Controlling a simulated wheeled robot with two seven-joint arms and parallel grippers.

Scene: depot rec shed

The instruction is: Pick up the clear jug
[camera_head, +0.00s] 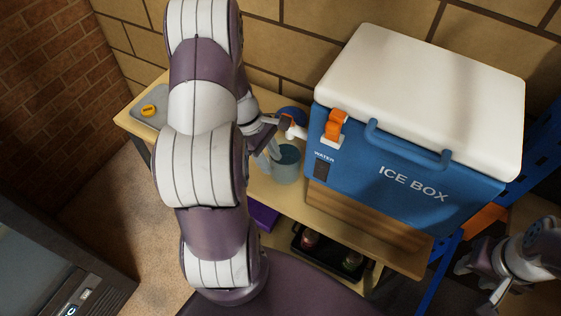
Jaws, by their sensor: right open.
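The clear jug (287,170) stands on the wooden table, in front of the white tap on the ice box and close below it. It looks bluish and see-through. My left gripper (270,152) is at the jug's left side, its fingers close to the rim. My own arm hides part of it, so I cannot tell whether the fingers grip the jug. My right gripper (481,277) is open and empty at the lower right, well away from the jug.
A blue ice box (410,165) with a white lid stands right of the jug on a wooden block. A grey tray (150,116) with a yellow item lies at the table's left end. A black tray (318,262) with items sits below. A blue round object (293,113) is behind the tap.

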